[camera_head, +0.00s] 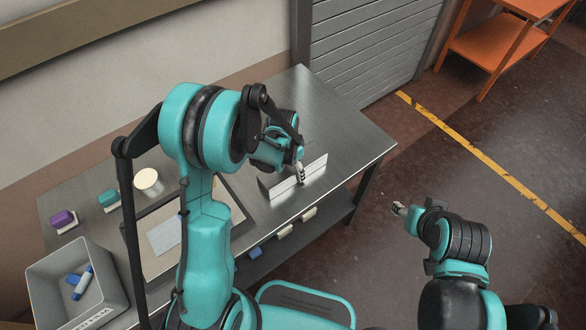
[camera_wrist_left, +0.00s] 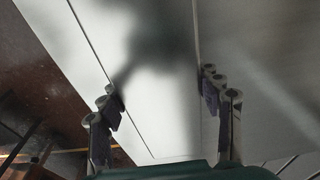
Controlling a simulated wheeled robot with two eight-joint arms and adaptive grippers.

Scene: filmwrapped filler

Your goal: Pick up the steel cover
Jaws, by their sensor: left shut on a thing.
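The steel cover (camera_head: 312,174) is a pale, bent metal sheet with an upright flange, at the right part of the steel table (camera_head: 352,146). My left gripper (camera_head: 300,173) is over it from above and is shut on it. In the left wrist view, the cover's pale panel (camera_wrist_left: 150,85) lies between the two fingers of my left gripper (camera_wrist_left: 160,95). Whether the cover touches the table is hard to tell. My right gripper (camera_head: 400,209) is off the table to the right, away from the cover; its finger opening is too small to judge.
A grey bin (camera_head: 40,280) with blue items stands at the front left. A purple item (camera_head: 63,217), a teal item (camera_head: 109,198) and a round cream piece (camera_head: 147,180) sit on the left part. Small pieces lie on a lower shelf. An orange rack (camera_head: 490,45) stands far right.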

